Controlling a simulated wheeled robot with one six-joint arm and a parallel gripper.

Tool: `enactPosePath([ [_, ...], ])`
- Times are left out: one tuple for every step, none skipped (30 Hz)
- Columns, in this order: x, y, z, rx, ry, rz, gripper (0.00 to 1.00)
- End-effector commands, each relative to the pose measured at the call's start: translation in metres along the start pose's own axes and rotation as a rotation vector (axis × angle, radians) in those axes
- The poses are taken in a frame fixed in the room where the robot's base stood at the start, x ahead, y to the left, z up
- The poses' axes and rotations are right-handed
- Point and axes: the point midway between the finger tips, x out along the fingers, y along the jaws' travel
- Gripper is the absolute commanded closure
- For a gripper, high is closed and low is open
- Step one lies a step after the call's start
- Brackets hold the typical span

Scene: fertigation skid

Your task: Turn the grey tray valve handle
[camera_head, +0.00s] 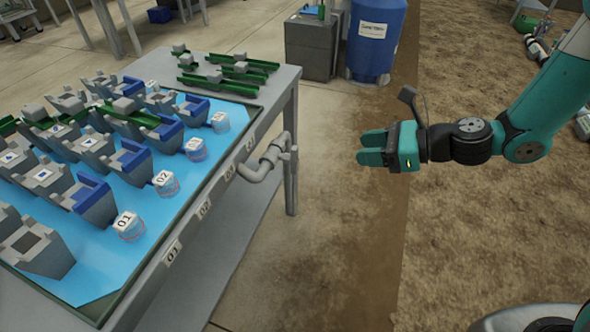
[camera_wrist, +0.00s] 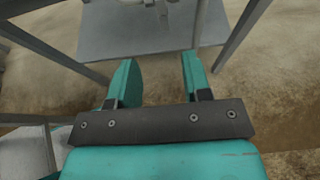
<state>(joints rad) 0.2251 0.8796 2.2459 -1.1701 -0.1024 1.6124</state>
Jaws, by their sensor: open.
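A grey pipe fitting (camera_head: 268,160) projects from the right edge of the tray table. A small grey piece at its outer end, beside the table leg, looks like the valve handle (camera_head: 288,147). My gripper (camera_head: 366,148) is open and empty, to the right of the handle and apart from it, with its fingers pointing left toward the table. In the wrist view its two teal fingers (camera_wrist: 158,76) are spread with nothing between them. A pale part at the top edge there is cut off; I cannot tell whether it is the valve.
The grey table (camera_head: 284,88) carries a blue tray (camera_head: 150,262) with pots, numbered jars (camera_head: 130,225) and green channels (camera_head: 222,84). A table leg (camera_head: 291,185) stands by the pipe. A blue barrel (camera_head: 376,45) is behind. Floor between table and gripper is clear.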

Motion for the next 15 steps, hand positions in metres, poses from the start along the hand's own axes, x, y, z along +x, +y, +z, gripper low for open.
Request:
enactPosePath([
  [0.004,-0.001,-0.005,0.017,-0.004,-0.004,0.55],
  [0.006,-0.002,-0.005,0.022,-0.005,-0.006,0.55],
  [0.01,-0.002,-0.005,0.025,-0.006,-0.006,0.55],
  [0.013,-0.002,-0.004,0.025,-0.006,-0.005,0.55],
  [0.018,-0.001,-0.004,0.024,-0.006,-0.004,0.55],
  [0.025,-0.001,-0.004,0.023,-0.005,-0.002,0.55],
  [0.03,-0.001,-0.004,0.023,-0.006,-0.003,0.55],
  [0.037,0.0,-0.004,0.021,-0.006,-0.001,0.55],
  [0.046,-0.001,-0.004,0.02,-0.005,-0.001,0.55],
  [0.053,0.0,-0.004,0.02,-0.005,0.0,0.55],
  [0.06,0.0,-0.004,0.019,-0.005,0.0,0.55],
  [0.07,0.0,-0.005,0.019,-0.004,0.0,0.55],
  [0.077,0.0,-0.004,0.019,-0.004,0.0,0.55],
  [0.084,0.0,-0.004,0.018,-0.005,-0.001,0.55],
  [0.093,0.0,-0.004,0.019,-0.006,0.0,0.55],
])
